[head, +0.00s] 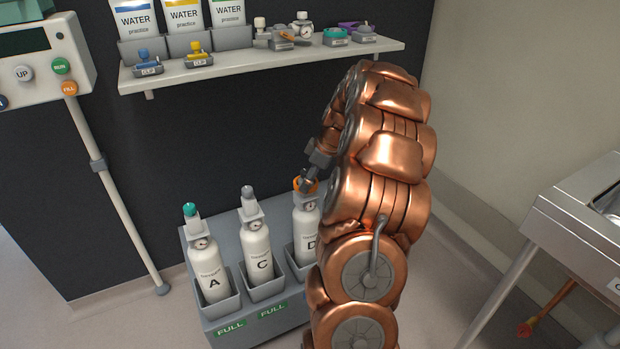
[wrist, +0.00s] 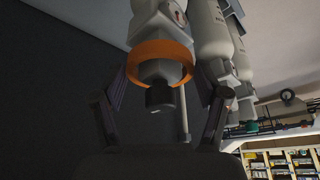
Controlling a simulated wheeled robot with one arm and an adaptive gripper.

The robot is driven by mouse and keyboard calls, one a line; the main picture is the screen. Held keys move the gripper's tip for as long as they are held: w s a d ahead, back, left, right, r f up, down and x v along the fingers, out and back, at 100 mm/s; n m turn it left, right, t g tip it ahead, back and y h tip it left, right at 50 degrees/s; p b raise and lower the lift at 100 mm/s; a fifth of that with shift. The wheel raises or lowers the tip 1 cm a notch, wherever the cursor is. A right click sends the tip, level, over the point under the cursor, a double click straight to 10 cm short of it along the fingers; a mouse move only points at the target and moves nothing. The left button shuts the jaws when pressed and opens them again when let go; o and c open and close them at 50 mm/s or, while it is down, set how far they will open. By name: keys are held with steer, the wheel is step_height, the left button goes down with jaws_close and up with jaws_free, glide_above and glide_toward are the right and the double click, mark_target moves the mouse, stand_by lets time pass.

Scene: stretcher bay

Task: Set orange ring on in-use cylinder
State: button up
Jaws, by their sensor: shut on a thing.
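The orange ring (head: 311,187) is at the top of cylinder D (head: 306,222). In the wrist view the orange ring (wrist: 164,48) encircles the grey valve top, and the dark knob (wrist: 160,96) sticks out through it. My gripper (head: 307,180) is over cylinder D. In the wrist view my gripper (wrist: 163,80) has one finger at each side of the ring, shut on it. Whether the ring rests on the cylinder cannot be told. Cylinder D stands upright in its holder, its right side and lower front hidden by my arm.
Cylinder C (head: 257,252) with a grey knob and cylinder A (head: 208,268) with a teal knob stand left in the grey rack (head: 238,318), above FULL labels. A shelf (head: 270,64) with WATER bags and small parts is behind. A metal table (head: 570,225) is at right.

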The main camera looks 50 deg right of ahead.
steer(key=shift+f+b, duration=0.95)
steer(key=shift+f, duration=0.35)
stand_by(1.4)
stand_by(0.3)
steer(key=o, duration=1.5)
steer(key=shift+r, duration=0.15)
steer(key=shift+p+v, duration=0.3)
steer(key=shift+v, duration=3.75)
steer(key=shift+w+a, duration=0.1)
